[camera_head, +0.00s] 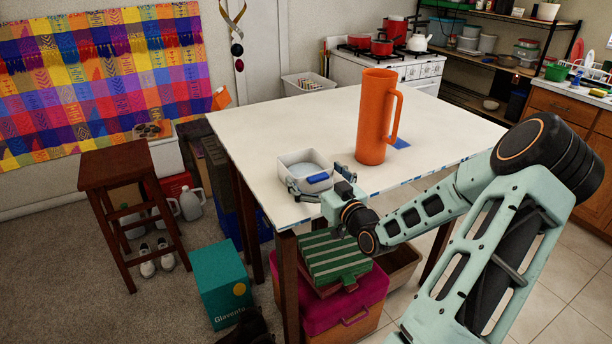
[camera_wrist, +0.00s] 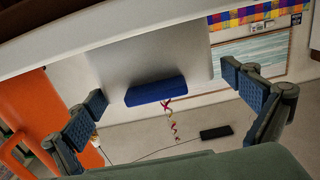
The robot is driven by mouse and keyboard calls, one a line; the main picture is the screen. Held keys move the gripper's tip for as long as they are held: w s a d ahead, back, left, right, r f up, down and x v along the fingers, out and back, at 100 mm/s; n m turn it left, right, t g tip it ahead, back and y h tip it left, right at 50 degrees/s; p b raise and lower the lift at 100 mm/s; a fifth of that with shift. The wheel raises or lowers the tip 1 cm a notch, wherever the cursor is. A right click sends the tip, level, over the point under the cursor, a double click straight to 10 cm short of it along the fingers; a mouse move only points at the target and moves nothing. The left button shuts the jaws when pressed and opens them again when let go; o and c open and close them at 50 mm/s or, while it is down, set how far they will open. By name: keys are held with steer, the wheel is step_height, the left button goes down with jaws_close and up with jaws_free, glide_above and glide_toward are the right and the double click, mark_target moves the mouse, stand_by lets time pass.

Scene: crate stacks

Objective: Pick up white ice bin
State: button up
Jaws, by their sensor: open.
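The white ice bin (camera_head: 302,168) stands upright on the near edge of the white table, with a blue handle (camera_head: 318,178) on its front wall. In the wrist view the bin's pale wall (camera_wrist: 150,48) fills the upper middle, with the blue handle (camera_wrist: 156,89) between my fingers. My gripper (camera_head: 318,182) is open at the bin's near side, its fingers spread left and right of the handle. In the wrist view both fingertips of my gripper (camera_wrist: 164,88) stand apart from the handle. No contact with the bin shows.
A tall orange pitcher (camera_head: 375,115) stands right of the bin, with a blue patch beside it; it also shows at the left of the wrist view (camera_wrist: 30,95). The table (camera_head: 290,125) is clear behind the bin. Crates and a brown stool (camera_head: 112,170) stand below and left.

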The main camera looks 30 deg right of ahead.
mark_target(307, 174)
steer(key=w, duration=0.5)
steer(key=shift+d+f+p, duration=0.2)
steer(key=shift+d+p, duration=0.1)
steer(key=shift+c, duration=0.4)
steer(key=c, duration=1.1)
steer(key=shift+o, duration=0.2)
steer(key=shift+r, duration=0.1)
